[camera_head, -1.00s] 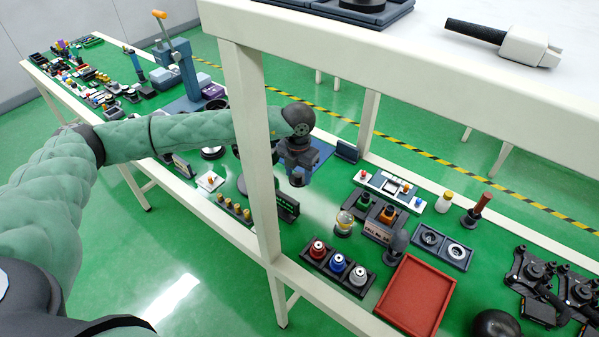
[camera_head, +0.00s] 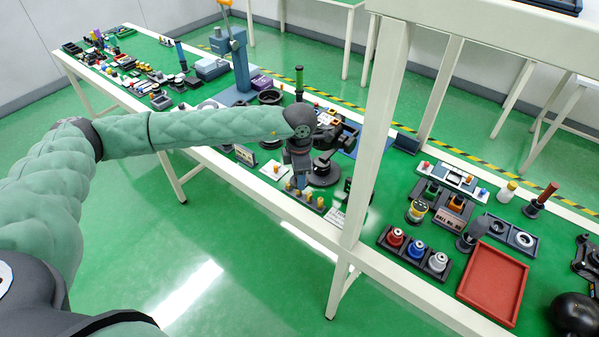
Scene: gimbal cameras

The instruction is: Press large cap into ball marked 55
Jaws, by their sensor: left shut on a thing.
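My left gripper (camera_head: 299,180) points down over the bench, just behind a row of yellow-topped pegs and left of a dark round fixture (camera_head: 323,171). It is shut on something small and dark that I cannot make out. I cannot identify the large cap or a ball marked 55 for certain. A small plaque (camera_head: 450,219) carries lettering that seems to read "BALL NO." with a number too small to be sure of.
A white post (camera_head: 377,125) rises right of my gripper. Beyond it are a black tray with red (camera_head: 395,238), blue (camera_head: 417,249) and white (camera_head: 438,262) knobs, an empty red tray (camera_head: 494,284) and a black ball (camera_head: 577,314). A blue press (camera_head: 238,62) stands behind left.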

